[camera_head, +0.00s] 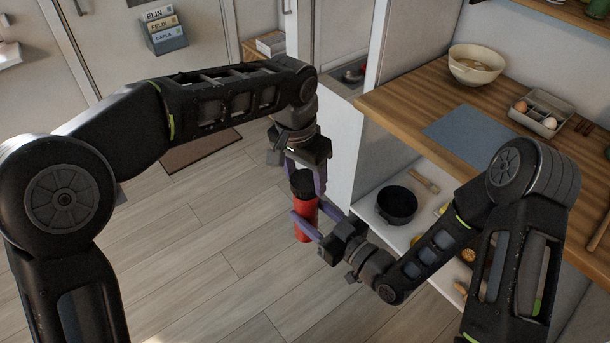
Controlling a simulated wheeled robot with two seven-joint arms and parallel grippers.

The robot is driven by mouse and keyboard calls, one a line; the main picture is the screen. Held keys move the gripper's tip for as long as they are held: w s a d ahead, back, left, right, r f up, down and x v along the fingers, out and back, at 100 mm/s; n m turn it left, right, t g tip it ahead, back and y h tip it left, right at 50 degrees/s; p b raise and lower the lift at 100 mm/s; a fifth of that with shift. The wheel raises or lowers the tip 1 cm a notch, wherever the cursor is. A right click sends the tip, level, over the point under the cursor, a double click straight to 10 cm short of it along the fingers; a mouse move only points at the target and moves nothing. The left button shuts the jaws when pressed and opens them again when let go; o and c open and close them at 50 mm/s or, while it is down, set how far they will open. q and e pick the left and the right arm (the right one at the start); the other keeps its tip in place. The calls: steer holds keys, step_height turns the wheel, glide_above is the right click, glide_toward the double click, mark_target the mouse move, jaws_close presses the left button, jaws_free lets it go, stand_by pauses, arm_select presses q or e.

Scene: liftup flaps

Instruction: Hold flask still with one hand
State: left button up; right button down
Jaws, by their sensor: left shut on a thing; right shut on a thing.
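A red flask (304,221) with a black top (302,184) is held upright in the air, in front of the open shelf. My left gripper (305,188) comes down from above and is shut on the black top. My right gripper (309,224) comes in from the right and is shut on the red body, its fingers on either side. Part of the red body is hidden behind the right gripper's fingers.
A wooden counter (405,97) at right carries a cream bowl (476,66), a blue-grey mat (468,136) and a grey egg tray (540,112). A black pot (397,205) stands on the white shelf below.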

mark_target(306, 214)
arm_select(q)
steer(key=shift+f, duration=0.15)
steer(key=shift+f, duration=0.8)
steer(key=shift+f, duration=0.55)
stand_by(0.3)
